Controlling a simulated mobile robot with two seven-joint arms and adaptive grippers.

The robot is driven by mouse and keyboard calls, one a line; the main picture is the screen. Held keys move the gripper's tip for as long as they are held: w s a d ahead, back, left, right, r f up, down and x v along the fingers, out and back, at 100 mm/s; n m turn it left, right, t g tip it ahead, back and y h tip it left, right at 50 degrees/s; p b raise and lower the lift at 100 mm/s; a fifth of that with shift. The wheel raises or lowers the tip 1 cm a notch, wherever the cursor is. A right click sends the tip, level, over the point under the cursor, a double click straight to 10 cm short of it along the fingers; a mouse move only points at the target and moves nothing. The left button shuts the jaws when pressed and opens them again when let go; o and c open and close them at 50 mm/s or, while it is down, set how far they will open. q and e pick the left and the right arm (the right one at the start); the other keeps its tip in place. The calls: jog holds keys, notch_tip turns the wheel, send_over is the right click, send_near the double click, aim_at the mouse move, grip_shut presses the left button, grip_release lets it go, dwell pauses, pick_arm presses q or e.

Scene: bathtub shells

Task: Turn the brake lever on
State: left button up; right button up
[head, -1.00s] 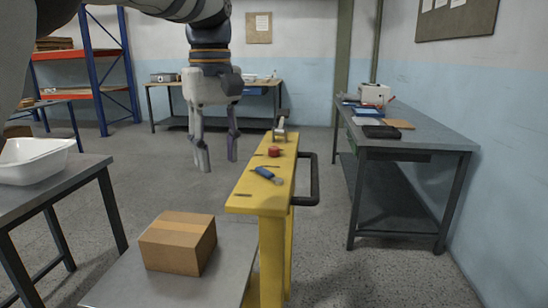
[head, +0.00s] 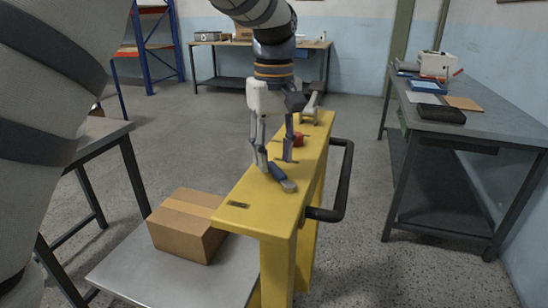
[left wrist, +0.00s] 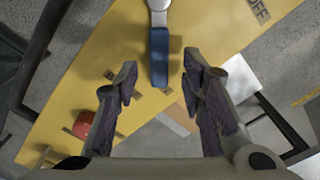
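A lever with a blue handle (head: 277,171) and a round grey metal end lies low on the yellow stand's top (head: 262,192). In the left wrist view its blue handle (left wrist: 160,57) points down between my fingers, and the metal end is cut by the top edge. An "OFF" mark (left wrist: 257,12) shows on the yellow top to the right of the metal end. My left gripper (head: 275,162) points down over the handle. Its fingers (left wrist: 159,68) are open, one on each side, apart from the handle in the wrist view. My right gripper is not in view.
A red knob (head: 298,139) and a grey metal lever (head: 313,100) sit farther along the yellow top. A dark side handle (head: 345,180) sticks out right. A cardboard box (head: 187,228) stands on a low metal plate (head: 175,278). A grey workbench (head: 490,120) is at right.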

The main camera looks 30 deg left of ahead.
pick_arm(q)
jog(key=shift+f, duration=0.85)
jog(key=shift+c, duration=0.3)
grip_shut()
jog(key=shift+w, duration=0.1)
